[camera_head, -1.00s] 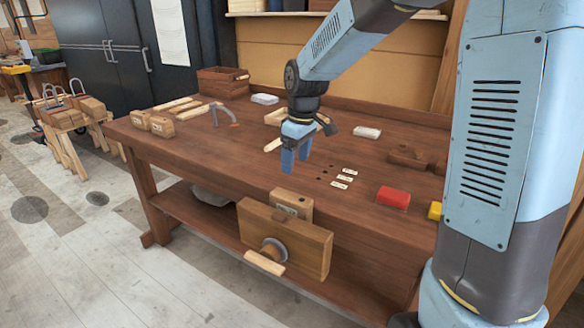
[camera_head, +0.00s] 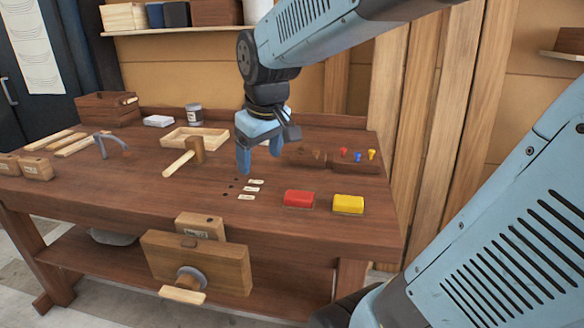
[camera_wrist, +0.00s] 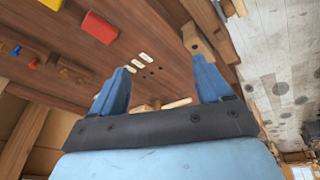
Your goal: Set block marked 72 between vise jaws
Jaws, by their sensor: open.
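A wooden block with a small label (camera_head: 201,224) stands upright at the bench's front edge, behind the big wooden front jaw of the vise (camera_head: 212,262). It appears to sit between that jaw and the bench; its label is too small to read. The vise has a round grey screw hub and a wooden handle. My gripper (camera_head: 260,163) is open and empty above the bench top, behind and to the right of the block. In the wrist view, my gripper (camera_wrist: 160,62) shows its blue fingers apart with nothing between them.
Two labelled wooden blocks (camera_head: 36,168) stand at the bench's left end. A mallet (camera_head: 183,158), an open wooden tray (camera_head: 190,139), a red block (camera_head: 299,198), a yellow block (camera_head: 348,204) and white labels (camera_head: 252,188) lie on the bench. The front strip near the vise is clear.

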